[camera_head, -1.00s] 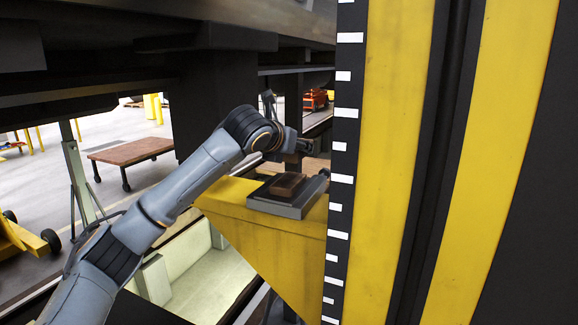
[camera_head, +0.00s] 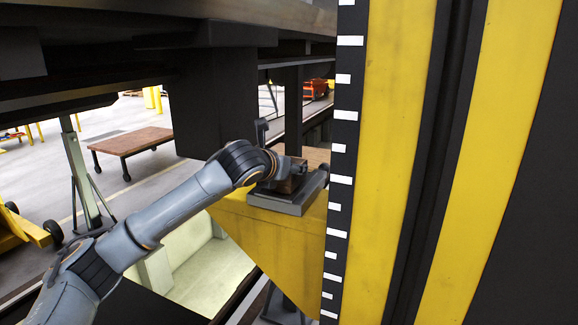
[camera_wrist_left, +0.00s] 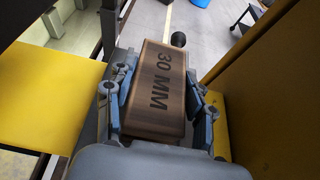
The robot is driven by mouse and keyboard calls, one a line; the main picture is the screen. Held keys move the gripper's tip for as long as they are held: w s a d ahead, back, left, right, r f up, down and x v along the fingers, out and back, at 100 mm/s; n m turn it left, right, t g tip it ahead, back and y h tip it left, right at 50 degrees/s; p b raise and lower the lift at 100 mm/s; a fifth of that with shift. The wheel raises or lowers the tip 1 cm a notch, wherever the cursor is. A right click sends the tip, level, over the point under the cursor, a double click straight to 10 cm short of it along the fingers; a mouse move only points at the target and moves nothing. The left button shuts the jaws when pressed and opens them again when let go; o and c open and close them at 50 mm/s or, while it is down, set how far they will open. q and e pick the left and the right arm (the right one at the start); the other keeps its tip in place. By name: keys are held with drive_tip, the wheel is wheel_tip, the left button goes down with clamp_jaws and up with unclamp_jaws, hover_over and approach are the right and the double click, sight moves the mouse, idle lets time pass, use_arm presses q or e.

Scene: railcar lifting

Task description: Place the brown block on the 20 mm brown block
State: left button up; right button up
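A brown block (camera_wrist_left: 163,85) marked "30 MM" lies between the two fingers of my left gripper (camera_wrist_left: 163,92) in the left wrist view. The finger pads are close along both long sides; I cannot tell whether they press on it. In the head view the left gripper (camera_head: 298,164) is low over a grey plate (camera_head: 290,201) on the yellow bracket. Brown block surface (camera_head: 289,185) shows under the gripper. I cannot make out a separate 20 mm block; anything beneath the marked block is hidden. My right gripper is not in view.
A yellow post (camera_head: 398,160) with a black-and-white scale stands close to the right of the plate. The dark railcar underside (camera_head: 220,60) hangs overhead. The yellow bracket (camera_head: 262,235) bears the plate. A brown-topped cart (camera_head: 130,140) stands in the left background.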

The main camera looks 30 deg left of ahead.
use_arm(q)
drive_tip(key=shift+o, duration=1.3)
drive_tip(key=shift+r, duration=0.15)
drive_tip(key=shift+s, duration=0.2)
drive_tip(key=b+v, duration=0.5)
drive_tip(key=v, duration=0.6)
drive_tip(key=shift+s+r, duration=0.2)
drive_tip(key=shift+s, duration=0.1)
